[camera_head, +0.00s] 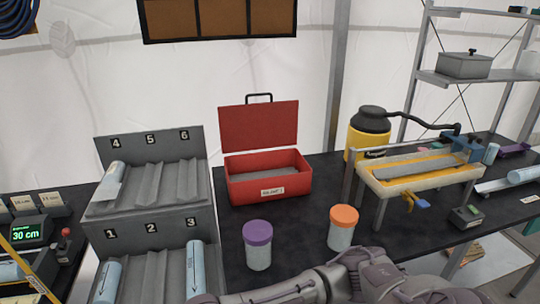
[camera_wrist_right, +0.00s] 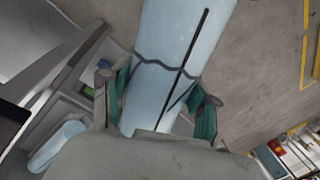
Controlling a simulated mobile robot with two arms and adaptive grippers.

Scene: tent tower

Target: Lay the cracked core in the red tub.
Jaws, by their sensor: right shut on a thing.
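My right gripper (camera_wrist_right: 155,98) is shut on the cracked core (camera_wrist_right: 182,35) in the right wrist view. The core is a pale blue cylinder with a jagged dark crack around it and a straight black line along it. The red tub (camera_head: 269,189) stands open on the dark table in the head view, its lid raised at the back and a label on its front. I cannot clearly make out the held core there. My left gripper is out of view.
A grey rack (camera_head: 148,226) with numbered slots stands left of the tub, holding several pale cores. A purple-lidded jar (camera_head: 258,248) and an orange-lidded jar (camera_head: 342,229) stand in front of the tub. A yellow-rimmed tray stand (camera_head: 418,172) is at right.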

